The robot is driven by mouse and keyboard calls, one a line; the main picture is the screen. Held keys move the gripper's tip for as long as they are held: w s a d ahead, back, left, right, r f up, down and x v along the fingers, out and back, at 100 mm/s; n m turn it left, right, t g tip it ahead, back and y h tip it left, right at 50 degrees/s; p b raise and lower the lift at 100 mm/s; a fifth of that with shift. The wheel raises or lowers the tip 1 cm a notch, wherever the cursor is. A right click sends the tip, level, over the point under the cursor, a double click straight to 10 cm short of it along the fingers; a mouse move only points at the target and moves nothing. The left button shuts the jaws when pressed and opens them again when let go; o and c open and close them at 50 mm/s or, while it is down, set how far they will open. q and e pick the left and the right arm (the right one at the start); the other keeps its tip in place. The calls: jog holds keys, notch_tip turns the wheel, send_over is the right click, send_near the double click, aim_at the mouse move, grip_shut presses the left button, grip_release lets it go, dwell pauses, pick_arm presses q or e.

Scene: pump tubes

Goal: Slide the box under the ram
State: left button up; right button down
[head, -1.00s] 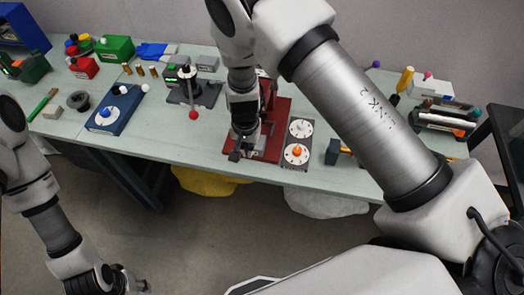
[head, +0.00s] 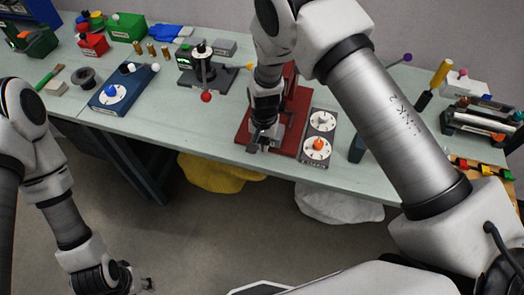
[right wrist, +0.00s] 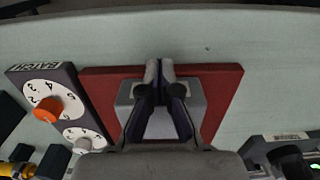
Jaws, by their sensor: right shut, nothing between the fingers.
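A dark red press base (head: 299,96) stands on the bench, mostly behind my right arm; its ram is not clearly visible. In the right wrist view the red plate (right wrist: 225,88) has a light grey block (right wrist: 196,95) on it, which appears to be the box. My right gripper (head: 262,146) is low at the plate's front edge in the head view. In the right wrist view its fingers (right wrist: 160,75) are shut and empty, in front of the grey block; I cannot tell whether they touch it. My left gripper (head: 148,284) hangs below bench height, its jaws too small to read.
A two-dial panel (head: 319,134) with an orange knob stands just right of the red base. Left of it are a lever device (head: 205,70) with a red ball and a blue dial box (head: 124,89). Bare bench lies between these and the red base.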

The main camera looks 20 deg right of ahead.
jog(key=shift+s+r, duration=0.15)
jog(key=shift+w+d+f+b, duration=0.15)
jog(key=shift+w+f+b, duration=0.1)
jog(key=shift+b, duration=0.1)
jog(key=w+d+b, duration=0.1)
jog(key=w+b, duration=0.1)
jog(key=w, duration=0.1)
jog(key=shift+d, duration=0.4)
jog(key=shift+d+r, duration=0.1)
jog(key=shift+r, duration=0.05)
jog(key=shift+s, duration=0.15)
